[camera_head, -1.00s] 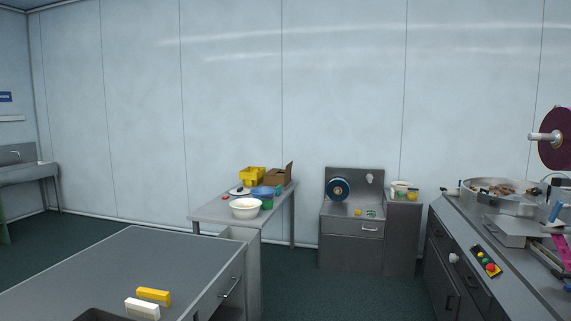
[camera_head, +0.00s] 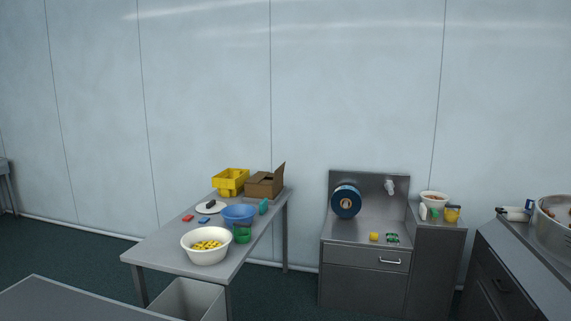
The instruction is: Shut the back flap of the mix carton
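A brown cardboard carton (camera_head: 262,187) stands at the far right corner of the metal side table (camera_head: 170,250). One flap (camera_head: 280,175) sticks up at its right side. The other flaps are too small to tell apart, and I cannot tell which one is the back flap. No label is readable on the carton. Neither of my grippers is in view.
On the same table are a yellow crate (camera_head: 230,184), a blue bowl (camera_head: 239,214), a white bowl (camera_head: 206,258) with yellow pieces and a white plate (camera_head: 208,208). A grey bin (camera_head: 187,299) stands below. A steel sink unit (camera_head: 365,255) is to the right; dark floor lies between.

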